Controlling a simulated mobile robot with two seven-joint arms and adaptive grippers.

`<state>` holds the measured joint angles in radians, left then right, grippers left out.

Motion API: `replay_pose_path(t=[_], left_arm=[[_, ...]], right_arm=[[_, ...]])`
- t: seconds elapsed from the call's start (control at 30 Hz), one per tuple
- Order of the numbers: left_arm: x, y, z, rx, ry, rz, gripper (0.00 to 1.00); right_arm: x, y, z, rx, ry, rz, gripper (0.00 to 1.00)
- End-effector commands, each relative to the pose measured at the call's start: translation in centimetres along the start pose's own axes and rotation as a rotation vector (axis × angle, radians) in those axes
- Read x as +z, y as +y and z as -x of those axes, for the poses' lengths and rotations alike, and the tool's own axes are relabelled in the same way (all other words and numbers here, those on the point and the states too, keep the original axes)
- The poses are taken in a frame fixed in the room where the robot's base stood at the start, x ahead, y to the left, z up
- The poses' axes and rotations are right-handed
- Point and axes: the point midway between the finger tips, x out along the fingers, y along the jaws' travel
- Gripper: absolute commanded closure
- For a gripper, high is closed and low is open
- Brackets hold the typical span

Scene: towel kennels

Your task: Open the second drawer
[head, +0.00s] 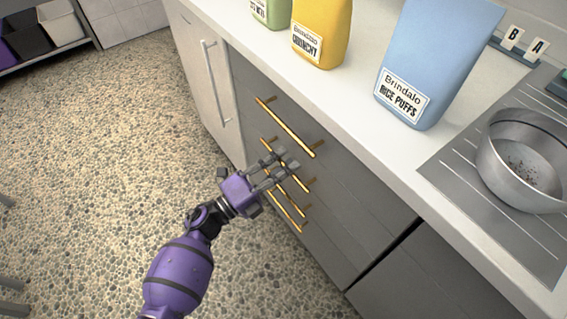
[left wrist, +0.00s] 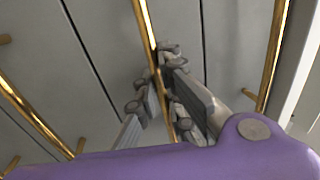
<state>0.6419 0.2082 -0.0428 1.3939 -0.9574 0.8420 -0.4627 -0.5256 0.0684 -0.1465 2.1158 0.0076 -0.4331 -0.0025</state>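A grey drawer stack (head: 345,199) with several gold bar handles is below the counter. The top handle (head: 289,130) shows clear of my gripper; it is also at the right in the left wrist view (left wrist: 272,50). My left gripper (head: 281,161) is at the second handle (head: 303,184). In the left wrist view this handle (left wrist: 146,24) runs between the fingers (left wrist: 160,85), which look parted, with a gap on the left side of the bar. Whether a finger touches it is unclear. The drawers look shut. My right gripper is not in view.
Lower handles (head: 289,215) are beside and below my gripper. A tall cupboard door handle (head: 214,82) is to the left. Blue (head: 432,50) and yellow (head: 322,25) packets and a metal pot (head: 525,160) stand on the counter. The pebbled floor is open at left.

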Motion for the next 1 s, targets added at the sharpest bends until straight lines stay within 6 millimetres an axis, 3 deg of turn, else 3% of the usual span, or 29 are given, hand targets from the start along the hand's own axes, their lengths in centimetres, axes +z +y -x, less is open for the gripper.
replay_pose_path(t=[0.37,0.57,0.77,1.0], left_arm=[[0.0,0.0,0.1,0.001,0.000,0.000,1.00],[0.0,-0.2,1.6,0.004,0.000,-0.002,1.00],[0.0,-0.9,5.4,0.006,-0.001,-0.002,1.00],[0.0,-2.2,11.8,0.006,0.000,-0.001,1.00]], right_arm=[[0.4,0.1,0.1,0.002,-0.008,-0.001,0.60],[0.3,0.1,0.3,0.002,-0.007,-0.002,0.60],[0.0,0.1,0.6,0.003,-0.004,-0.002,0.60],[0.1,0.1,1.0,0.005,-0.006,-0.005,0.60]])
